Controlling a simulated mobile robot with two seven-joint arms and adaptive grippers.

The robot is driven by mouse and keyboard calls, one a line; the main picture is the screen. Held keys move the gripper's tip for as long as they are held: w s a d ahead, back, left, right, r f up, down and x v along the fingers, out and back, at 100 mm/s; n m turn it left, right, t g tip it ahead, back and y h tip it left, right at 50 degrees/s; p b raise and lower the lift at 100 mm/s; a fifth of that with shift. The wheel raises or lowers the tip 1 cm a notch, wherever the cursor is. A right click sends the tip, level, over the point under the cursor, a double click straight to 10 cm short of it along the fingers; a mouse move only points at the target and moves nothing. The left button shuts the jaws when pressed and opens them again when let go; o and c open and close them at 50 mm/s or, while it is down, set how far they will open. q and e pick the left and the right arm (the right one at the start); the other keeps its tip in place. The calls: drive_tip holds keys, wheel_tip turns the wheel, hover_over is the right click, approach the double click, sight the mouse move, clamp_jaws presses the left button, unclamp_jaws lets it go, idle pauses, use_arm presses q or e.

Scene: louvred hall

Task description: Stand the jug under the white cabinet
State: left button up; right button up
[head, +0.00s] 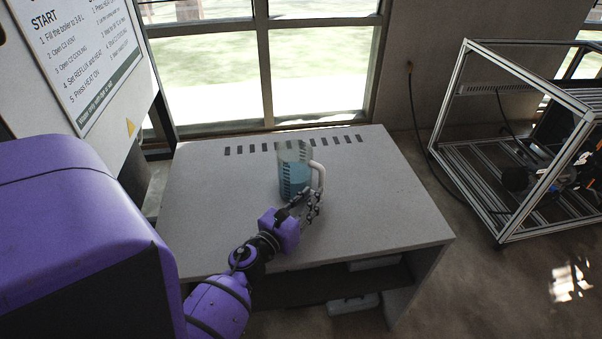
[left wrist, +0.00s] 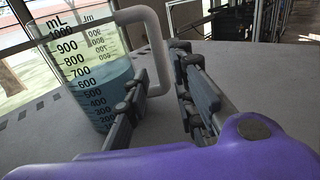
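The jug (head: 294,176) is a clear measuring jug with a pale handle, part filled with blue liquid. It stands upright on the grey table and shows large mL marks in the left wrist view (left wrist: 88,72). My left gripper (head: 308,199) is at the jug's handle side. In the left wrist view its two fingers (left wrist: 158,98) are spread, with the handle in line with the gap; I see no finger closed on it. What seems to be the white cabinet (head: 28,92) is at the upper left, with a START instruction sheet on its front. My right gripper is out of view.
The grey table (head: 390,215) has a row of dark slots along its back and free room around the jug. A window (head: 315,70) is behind it. A metal frame rack (head: 465,150) stands on the floor at right. My purple arm covers the lower left.

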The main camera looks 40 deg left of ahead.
use_arm(q)
drive_tip(key=w+p, duration=0.1)
drive_tip(key=w, duration=0.4)
drive_tip(key=shift+r, duration=0.1)
drive_tip(key=shift+w+a, duration=0.15)
drive_tip(key=shift+w, duration=0.2)
clamp_jaws()
